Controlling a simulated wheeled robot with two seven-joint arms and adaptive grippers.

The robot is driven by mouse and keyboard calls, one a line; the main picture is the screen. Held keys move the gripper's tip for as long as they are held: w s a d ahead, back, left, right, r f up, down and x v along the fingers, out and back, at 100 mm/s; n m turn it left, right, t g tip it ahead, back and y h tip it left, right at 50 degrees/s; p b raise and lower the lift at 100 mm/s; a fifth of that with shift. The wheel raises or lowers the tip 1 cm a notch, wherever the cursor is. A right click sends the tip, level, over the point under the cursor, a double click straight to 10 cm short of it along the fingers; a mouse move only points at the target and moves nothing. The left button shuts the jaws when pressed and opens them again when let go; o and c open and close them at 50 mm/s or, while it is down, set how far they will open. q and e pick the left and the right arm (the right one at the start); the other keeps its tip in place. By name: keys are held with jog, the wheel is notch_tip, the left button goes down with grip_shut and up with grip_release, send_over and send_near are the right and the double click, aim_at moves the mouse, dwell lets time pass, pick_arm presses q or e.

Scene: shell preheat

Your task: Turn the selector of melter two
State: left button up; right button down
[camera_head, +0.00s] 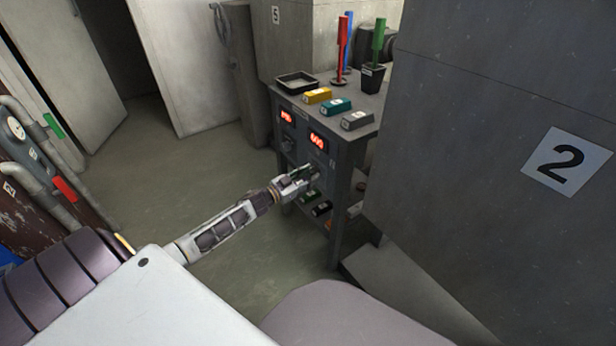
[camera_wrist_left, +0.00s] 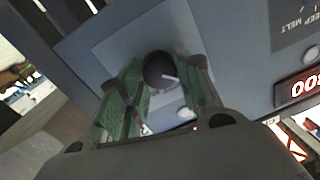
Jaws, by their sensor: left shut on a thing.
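A dark round selector knob (camera_wrist_left: 160,70) with a pale pointer line sits on a lighter plate (camera_wrist_left: 105,45) of the grey panel in the left wrist view. My left gripper (camera_wrist_left: 168,90) has its green-padded fingers on both sides of the knob and is shut on it. In the head view the left gripper (camera_head: 310,174) reaches the front of the grey cabinet (camera_head: 335,165), below the right red display (camera_head: 317,141), and hides the knob there. The panel text in the wrist view reads partly "EEP MELT". My right gripper is not in view.
Yellow (camera_head: 317,96), teal (camera_head: 336,106) and grey (camera_head: 357,120) blocks lie on the cabinet top beside a shallow tray (camera_head: 297,82) and a dark cup (camera_head: 373,77). A large grey block marked 2 (camera_head: 480,130) stands close on the right. Open floor (camera_head: 200,180) lies left.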

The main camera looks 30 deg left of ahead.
pick_arm(q)
jog(key=shift+m, duration=0.4)
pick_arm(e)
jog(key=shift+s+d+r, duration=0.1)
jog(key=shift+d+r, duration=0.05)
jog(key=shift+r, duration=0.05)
pick_arm(q)
jog(key=shift+m+p, duration=0.3)
jog(key=shift+m, duration=1.2)
jog(key=shift+m+p, duration=0.35)
jog(key=shift+m, duration=0.75)
jog(key=shift+f+m+h, duration=0.1)
jog(key=shift+m+h, duration=0.2)
jog(key=shift+m, duration=1.2)
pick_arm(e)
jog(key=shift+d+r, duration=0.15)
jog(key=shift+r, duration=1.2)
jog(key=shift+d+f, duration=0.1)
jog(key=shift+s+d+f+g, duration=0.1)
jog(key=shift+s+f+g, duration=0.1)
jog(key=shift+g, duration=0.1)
pick_arm(q)
jog(key=o, duration=1)
jog(key=shift+o, duration=0.2)
